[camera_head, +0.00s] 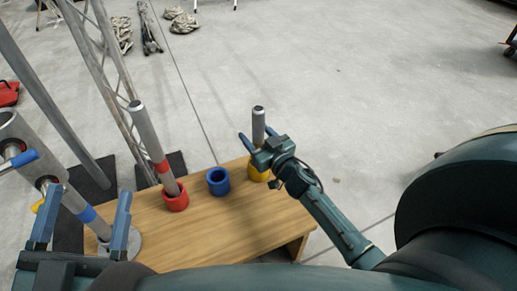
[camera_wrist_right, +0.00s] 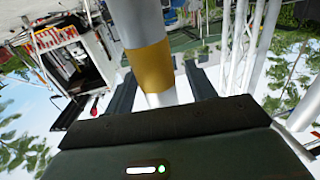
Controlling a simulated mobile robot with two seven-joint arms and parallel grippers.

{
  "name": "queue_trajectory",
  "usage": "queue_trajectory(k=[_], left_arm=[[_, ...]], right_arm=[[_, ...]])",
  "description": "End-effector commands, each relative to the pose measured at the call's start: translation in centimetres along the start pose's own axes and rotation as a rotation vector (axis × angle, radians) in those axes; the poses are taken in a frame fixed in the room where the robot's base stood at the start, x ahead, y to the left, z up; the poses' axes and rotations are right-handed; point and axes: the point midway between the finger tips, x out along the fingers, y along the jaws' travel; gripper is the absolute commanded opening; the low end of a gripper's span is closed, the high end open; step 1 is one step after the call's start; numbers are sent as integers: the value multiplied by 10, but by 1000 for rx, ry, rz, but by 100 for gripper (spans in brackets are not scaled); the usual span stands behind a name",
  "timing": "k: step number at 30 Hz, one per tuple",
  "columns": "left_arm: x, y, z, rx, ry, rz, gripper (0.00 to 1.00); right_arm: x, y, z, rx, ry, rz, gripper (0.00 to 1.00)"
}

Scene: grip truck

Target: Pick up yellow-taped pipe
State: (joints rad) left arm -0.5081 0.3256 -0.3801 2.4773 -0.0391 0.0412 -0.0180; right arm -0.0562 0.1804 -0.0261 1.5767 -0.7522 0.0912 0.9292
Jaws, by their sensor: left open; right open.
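The yellow-taped pipe (camera_head: 258,122) is a grey tube standing upright in a yellow cup (camera_head: 257,174) on the wooden bench (camera_head: 220,228). Its yellow tape is hidden by my gripper in the head view but shows in the right wrist view (camera_wrist_right: 150,66). My right gripper (camera_head: 258,138) is open, with its fingers on either side of this pipe. In the right wrist view the pipe stands between the two fingers (camera_wrist_right: 160,88), with gaps beside it. My left gripper (camera_head: 87,194) is open at the lower left, near a blue-taped pipe (camera_head: 86,213).
A red-taped pipe (camera_head: 150,138) leans in a red cup (camera_head: 174,197). An empty blue cup (camera_head: 218,182) stands between the red and yellow cups. Metal stand poles and a truss (camera_head: 112,75) rise at the left. The concrete floor (camera_head: 350,90) behind and right is clear.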

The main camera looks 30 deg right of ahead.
Motion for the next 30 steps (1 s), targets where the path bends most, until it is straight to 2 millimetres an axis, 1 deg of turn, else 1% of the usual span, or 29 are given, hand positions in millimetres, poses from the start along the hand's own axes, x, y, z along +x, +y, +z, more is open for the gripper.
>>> queue_trajectory(k=[1,3,10,11,30], left_arm=[[1,-1,-1,10,16,2,76],[2,-2,-3,19,28,3,76],[2,-2,-4,21,30,2,76],[2,-2,-4,21,30,2,76],[2,-2,-4,22,29,1,76]], right_arm=[[6,1,0,-3,2,0,55],[10,1,-1,-1,2,0,55],[11,0,-2,0,0,0,55],[11,0,-2,0,0,0,54],[11,0,-1,0,0,0,2]])
